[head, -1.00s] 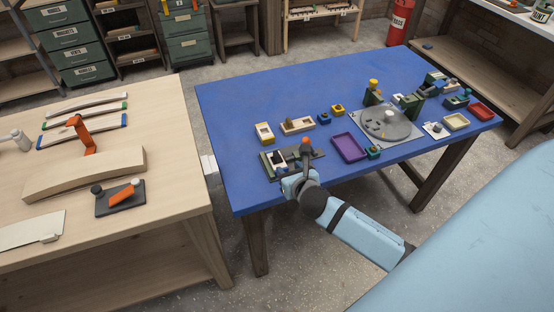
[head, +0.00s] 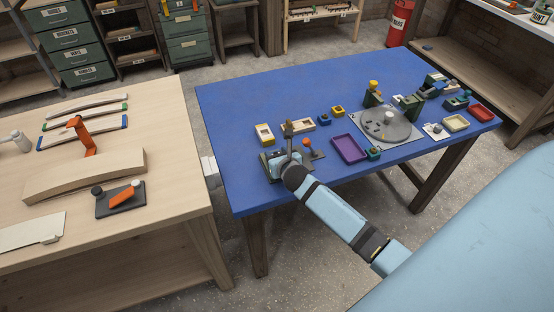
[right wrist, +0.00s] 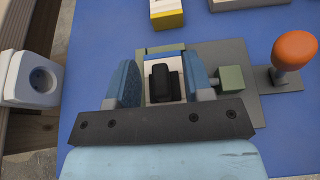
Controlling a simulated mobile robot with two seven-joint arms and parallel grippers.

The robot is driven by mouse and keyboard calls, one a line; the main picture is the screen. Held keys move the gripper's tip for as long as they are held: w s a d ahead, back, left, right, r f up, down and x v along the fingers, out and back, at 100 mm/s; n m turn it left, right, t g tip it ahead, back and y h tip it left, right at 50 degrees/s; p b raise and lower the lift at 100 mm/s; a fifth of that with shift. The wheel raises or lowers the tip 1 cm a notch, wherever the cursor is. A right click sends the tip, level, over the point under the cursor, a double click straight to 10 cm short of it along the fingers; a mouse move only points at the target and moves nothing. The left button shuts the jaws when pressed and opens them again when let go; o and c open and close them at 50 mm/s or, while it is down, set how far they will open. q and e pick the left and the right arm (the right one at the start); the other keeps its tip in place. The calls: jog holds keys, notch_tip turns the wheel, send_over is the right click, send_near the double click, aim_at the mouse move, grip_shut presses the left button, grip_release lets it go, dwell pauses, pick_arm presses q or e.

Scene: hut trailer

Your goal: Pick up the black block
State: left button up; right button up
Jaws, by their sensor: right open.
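The black block (right wrist: 161,84) shows in the right wrist view, in a pale holder (right wrist: 164,62) on a grey base plate (right wrist: 232,60). My right gripper (right wrist: 160,80) is open, with one blue finger on each side of the block. I cannot tell whether the fingers touch it. In the head view my right gripper (head: 281,161) is over the fixture at the near left of the blue table and hides the block. My left gripper is not in view.
An orange-knobbed lever (right wrist: 295,52) stands right of the fixture, and a green block (right wrist: 231,78) sits close by the right finger. A yellow and white block (right wrist: 166,14) lies beyond. The purple tray (head: 349,149) is further right. The blue table's (head: 240,100) far left is clear.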

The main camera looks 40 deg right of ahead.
grip_shut()
jog(key=shift+r, duration=0.15)
